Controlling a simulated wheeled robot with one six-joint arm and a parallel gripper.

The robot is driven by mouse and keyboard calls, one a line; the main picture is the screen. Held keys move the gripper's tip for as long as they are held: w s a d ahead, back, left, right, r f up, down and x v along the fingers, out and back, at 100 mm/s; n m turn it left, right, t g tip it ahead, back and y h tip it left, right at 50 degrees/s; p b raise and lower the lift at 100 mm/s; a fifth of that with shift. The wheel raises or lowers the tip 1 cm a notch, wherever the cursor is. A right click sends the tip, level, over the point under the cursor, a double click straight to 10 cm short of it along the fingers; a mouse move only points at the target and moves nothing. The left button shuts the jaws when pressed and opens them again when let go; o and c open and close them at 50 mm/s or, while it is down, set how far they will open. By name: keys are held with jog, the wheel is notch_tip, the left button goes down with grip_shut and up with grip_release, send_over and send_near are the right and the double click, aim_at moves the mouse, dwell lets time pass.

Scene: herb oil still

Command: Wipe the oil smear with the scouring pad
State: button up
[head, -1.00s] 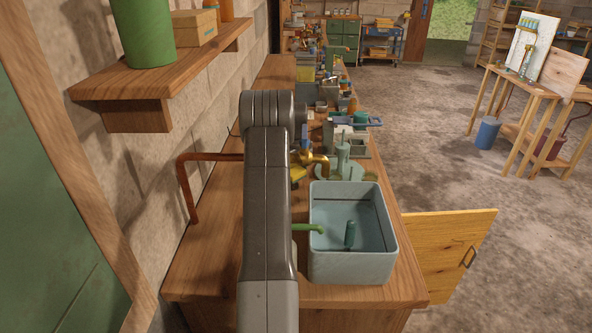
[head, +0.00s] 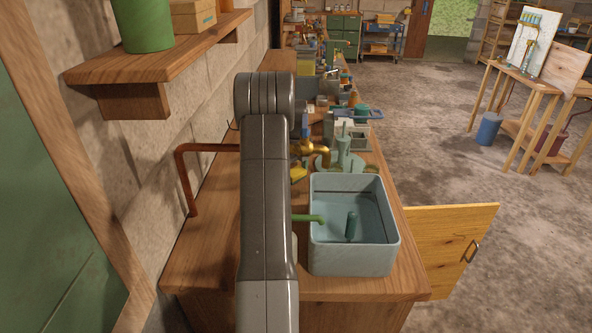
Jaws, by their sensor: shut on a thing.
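My arm rises over the wooden bench and covers a strip of it. My gripper does not show; it is hidden behind the arm or out of view. I cannot make out the scouring pad or the oil smear. A small yellow piece (head: 299,173) shows just right of my arm, partly hidden, and I cannot tell what it is.
A pale blue basin (head: 352,262) stands at the bench's near right, with a green spout at its left. A brass tap (head: 318,151) and a pale green stand (head: 343,155) are behind it. A yellow cupboard door (head: 450,240) hangs open. A wall shelf (head: 150,70) juts out at left.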

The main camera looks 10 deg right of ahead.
jog(key=shift+s+a+f+b, duration=0.15)
jog(key=shift+s+b, duration=0.1)
jog(key=shift+s, duration=0.35)
jog(key=shift+s+a+r+b, duration=0.1)
jog(key=shift+s+b, duration=0.1)
jog(key=shift+s, duration=0.45)
jog(key=shift+s+a+f+b, duration=0.15)
jog(key=shift+s+b, duration=0.1)
jog(key=shift+s, duration=0.35)
jog(key=shift+r, duration=0.2)
jog(key=shift+w, duration=0.1)
jog(key=shift+w+p, duration=0.25)
jog(key=shift+p, duration=0.2)
jog(key=shift+w+d+p, duration=0.2)
jog(key=shift+w+p, duration=0.25)
jog(key=shift+w, duration=0.3)
jog(key=shift+w+d+p, duration=0.15)
jog(key=shift+w+p, duration=0.25)
jog(key=shift+w, duration=0.3)
jog(key=shift+w+d+p, duration=0.2)
jog(key=shift+w+p, duration=0.25)
jog(key=shift+w, duration=0.3)
jog(key=shift+w+d+f+p, duration=0.1)
jog(key=shift+w+p, duration=0.2)
jog(key=shift+w, duration=0.25)
jog(key=shift+w+d+f+p, duration=0.1)
jog(key=shift+w+p, duration=0.15)
jog(key=shift+w, duration=0.3)
jog(key=shift+r+p, duration=1.9)
jog(key=shift+r, duration=1.1)
